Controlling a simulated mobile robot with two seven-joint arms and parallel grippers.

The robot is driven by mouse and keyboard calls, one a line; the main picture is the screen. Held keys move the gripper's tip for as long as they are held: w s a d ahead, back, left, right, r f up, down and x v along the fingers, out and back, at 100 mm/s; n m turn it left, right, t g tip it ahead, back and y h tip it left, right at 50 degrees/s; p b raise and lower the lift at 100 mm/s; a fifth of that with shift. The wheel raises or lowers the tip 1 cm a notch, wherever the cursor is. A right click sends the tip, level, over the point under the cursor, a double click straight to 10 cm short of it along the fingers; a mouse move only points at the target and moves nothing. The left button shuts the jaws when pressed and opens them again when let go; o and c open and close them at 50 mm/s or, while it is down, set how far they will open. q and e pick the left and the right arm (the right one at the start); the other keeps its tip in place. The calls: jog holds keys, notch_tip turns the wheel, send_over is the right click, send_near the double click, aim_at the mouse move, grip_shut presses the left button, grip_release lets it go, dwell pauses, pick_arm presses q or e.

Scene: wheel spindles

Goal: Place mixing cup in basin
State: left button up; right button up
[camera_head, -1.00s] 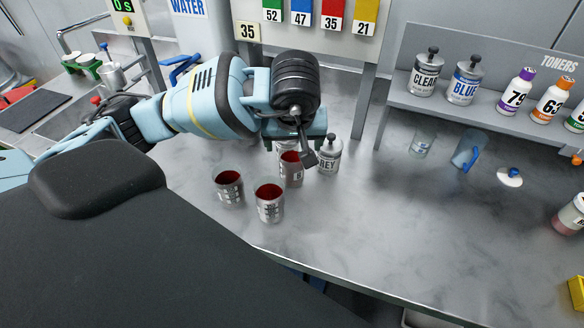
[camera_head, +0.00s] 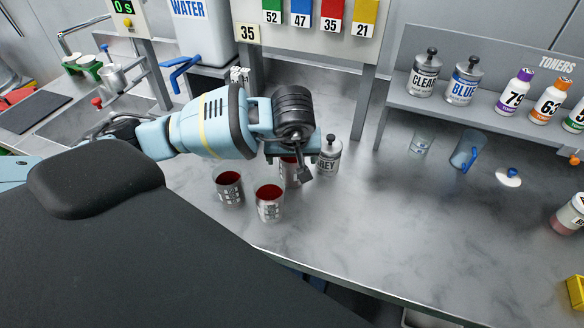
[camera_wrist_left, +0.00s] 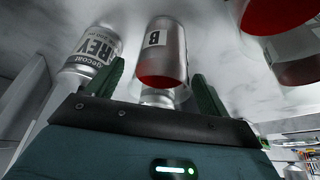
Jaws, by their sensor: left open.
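Three silver cups with red insides stand on the counter in the head view: a left one (camera_head: 229,190), a front one (camera_head: 269,206) and one partly hidden under my left gripper (camera_head: 303,168). In the left wrist view, a cup marked B (camera_wrist_left: 162,48) lies ahead, in line with the gap between the green fingers of my open left gripper (camera_wrist_left: 160,88). I cannot tell whether the fingers touch it. Which cup is the mixing cup is not clear. A sink basin (camera_head: 68,124) is at the far left. My right gripper is not in view.
A grey can (camera_head: 329,158) stands close right of the gripper, also in the left wrist view (camera_wrist_left: 92,52). A toner shelf (camera_head: 480,112) is at the right. A water tank (camera_head: 203,40) and blue tap stand behind my arm.

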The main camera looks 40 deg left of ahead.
pick_arm(q)
jog(key=shift+c, duration=0.3)
jog(key=shift+r, duration=0.1)
jog(key=c, duration=1.1)
